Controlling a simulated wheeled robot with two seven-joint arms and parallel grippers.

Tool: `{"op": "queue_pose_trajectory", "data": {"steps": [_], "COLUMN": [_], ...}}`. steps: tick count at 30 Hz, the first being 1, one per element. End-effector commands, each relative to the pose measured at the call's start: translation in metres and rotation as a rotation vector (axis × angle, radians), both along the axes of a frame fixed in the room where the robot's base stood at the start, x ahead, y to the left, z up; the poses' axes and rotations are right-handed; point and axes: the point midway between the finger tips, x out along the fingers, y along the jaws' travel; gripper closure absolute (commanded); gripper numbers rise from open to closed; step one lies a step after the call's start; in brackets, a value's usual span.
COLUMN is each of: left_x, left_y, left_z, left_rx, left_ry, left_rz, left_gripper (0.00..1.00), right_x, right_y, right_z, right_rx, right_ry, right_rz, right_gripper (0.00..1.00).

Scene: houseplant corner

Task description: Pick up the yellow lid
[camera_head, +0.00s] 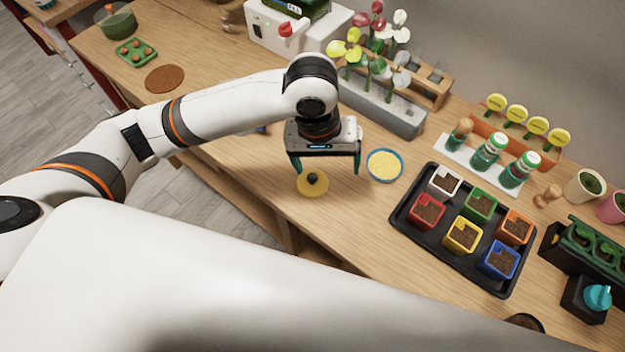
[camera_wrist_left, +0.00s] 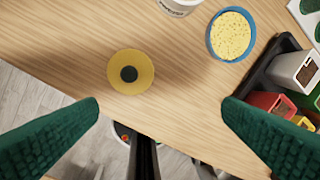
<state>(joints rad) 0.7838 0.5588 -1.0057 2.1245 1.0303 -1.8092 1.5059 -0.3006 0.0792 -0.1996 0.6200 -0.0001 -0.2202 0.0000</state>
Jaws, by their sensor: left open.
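The yellow lid (camera_head: 312,184) is a flat disc with a dark round knob, lying on the wooden table near its front edge. It also shows in the left wrist view (camera_wrist_left: 131,84), left of centre. My left gripper (camera_head: 326,166) is open and empty, its green fingers pointing down above the table around the lid's far side. In the left wrist view the two green fingers (camera_wrist_left: 160,108) are wide apart, and the lid lies ahead of the gap between them, not touching either. My right gripper is not in view.
A blue-rimmed bowl of yellow grains (camera_head: 384,165) stands just right of the lid. A black tray (camera_head: 404,213) with several coloured pots lies further right. A grey planter of flowers (camera_head: 385,113) stands behind. The table left of the lid looks mostly clear.

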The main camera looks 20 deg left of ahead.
Motion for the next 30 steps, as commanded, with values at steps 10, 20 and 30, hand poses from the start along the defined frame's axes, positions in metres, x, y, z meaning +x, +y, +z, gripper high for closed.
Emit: {"op": "queue_pose_trajectory", "data": {"steps": [10,20,30], "left_x": [0.014,0.014,0.013], "left_y": [0.033,0.032,0.032], "left_z": [0.012,-0.041,-0.075], "left_rx": [0.132,0.131,0.131], "left_ry": [0.058,0.056,0.057], "left_rz": [0.203,0.202,0.202], "left_gripper": [0.11,0.11,0.11], "right_x": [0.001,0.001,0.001], "right_y": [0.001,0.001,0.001], "right_z": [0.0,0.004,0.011], "right_rx": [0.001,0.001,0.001], "right_ry": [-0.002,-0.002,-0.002], "right_rz": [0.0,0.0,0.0], "right_gripper": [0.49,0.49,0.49]}}
